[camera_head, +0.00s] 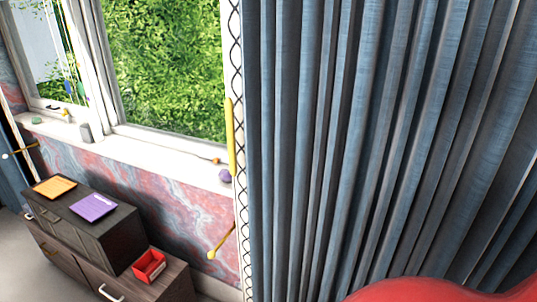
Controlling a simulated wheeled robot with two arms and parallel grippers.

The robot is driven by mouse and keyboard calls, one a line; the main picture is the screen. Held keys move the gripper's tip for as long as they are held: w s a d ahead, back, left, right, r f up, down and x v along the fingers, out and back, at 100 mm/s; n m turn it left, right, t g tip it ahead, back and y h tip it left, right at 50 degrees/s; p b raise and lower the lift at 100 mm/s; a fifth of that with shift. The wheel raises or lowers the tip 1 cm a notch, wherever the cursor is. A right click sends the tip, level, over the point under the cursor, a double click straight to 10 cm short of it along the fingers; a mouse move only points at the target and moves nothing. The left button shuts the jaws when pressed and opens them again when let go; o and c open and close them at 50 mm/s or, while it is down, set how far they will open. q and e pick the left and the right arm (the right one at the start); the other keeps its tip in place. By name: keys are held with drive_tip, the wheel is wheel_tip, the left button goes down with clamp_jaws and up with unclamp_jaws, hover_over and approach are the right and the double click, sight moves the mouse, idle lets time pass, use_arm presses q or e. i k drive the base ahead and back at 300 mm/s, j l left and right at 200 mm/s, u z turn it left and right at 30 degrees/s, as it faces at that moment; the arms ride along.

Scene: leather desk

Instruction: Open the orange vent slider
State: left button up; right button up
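An orange slatted panel (54,187), possibly the vent slider, lies on top of the dark cabinet (128,228) at the lower left. It is small in the picture, and I cannot tell whether it is open or shut. A similar purple slatted panel (93,207) lies to its right on the same top. Neither of my grippers is in view.
A red open box (149,265) stands on the lower wooden unit (174,285). A white windowsill (160,148) holds small objects, including a purple ball (225,175). Blue curtains (375,140) fill the right side. A rounded red surface (430,290) shows at the bottom right.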

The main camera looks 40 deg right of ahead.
sight(216, 159)
drive_tip(key=z, duration=1)
drive_tip(key=i+u, duration=0.9)
drive_tip(key=k, duration=0.05)
